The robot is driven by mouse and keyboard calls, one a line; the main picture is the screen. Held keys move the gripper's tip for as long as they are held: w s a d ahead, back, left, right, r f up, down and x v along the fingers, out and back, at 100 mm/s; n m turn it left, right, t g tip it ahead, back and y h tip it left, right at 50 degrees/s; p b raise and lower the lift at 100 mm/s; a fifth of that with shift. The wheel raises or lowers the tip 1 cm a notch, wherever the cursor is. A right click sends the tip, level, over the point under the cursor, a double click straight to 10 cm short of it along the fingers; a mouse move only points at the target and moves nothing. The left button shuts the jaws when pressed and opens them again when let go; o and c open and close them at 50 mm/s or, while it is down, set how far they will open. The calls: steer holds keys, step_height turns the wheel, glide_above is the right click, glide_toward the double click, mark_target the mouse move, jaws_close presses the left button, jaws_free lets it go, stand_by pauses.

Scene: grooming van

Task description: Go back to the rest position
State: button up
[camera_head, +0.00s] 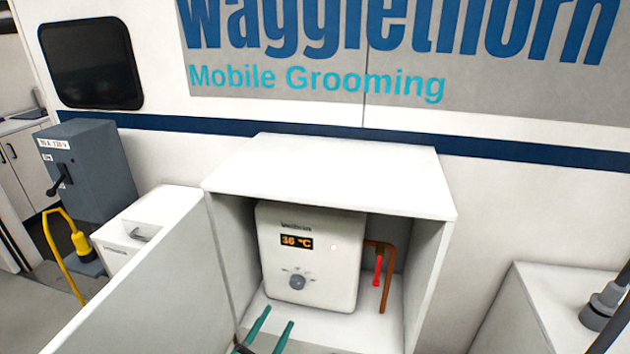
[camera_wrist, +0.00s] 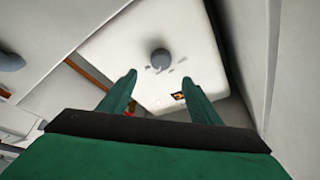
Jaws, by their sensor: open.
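My gripper (camera_head: 267,327) shows at the bottom of the head view with two green fingers, apart and empty. It is in front of a white water heater (camera_head: 336,262) that stands inside an open white cabinet (camera_head: 330,172). The heater has a grey dial (camera_head: 297,282) and an orange display (camera_head: 297,242) that reads 36 °C. In the wrist view my gripper (camera_wrist: 160,82) points at the heater face (camera_wrist: 190,50), with the dial (camera_wrist: 161,59) just beyond and between the fingertips. No contact shows.
The cabinet door (camera_head: 150,300) stands open on the left. A copper pipe with a red valve handle (camera_head: 377,270) is right of the heater. A white unit (camera_head: 560,300) is at right.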

steer(key=s+d+f+n+t+y, duration=0.1)
steer(key=s+d+n+y, duration=0.3)
steer(key=s+d, duration=0.45)
steer(key=s+d+f+n+t+y, duration=0.1)
steer(key=s+d+f+n+y, duration=0.3)
steer(key=s, duration=0.8)
steer(key=s+d+r+n+g, duration=0.1)
steer(key=s+r, duration=0.4)
steer(key=s, duration=0.8)
steer(key=s+d+r+n+g, duration=0.1)
steer(key=s+r+n+g, duration=0.3)
steer(key=s, duration=0.9)
steer(key=shift+s+d+r+g+y, duration=0.4)
steer(key=shift+r+g, duration=0.1)
steer(key=shift+g, duration=0.1)
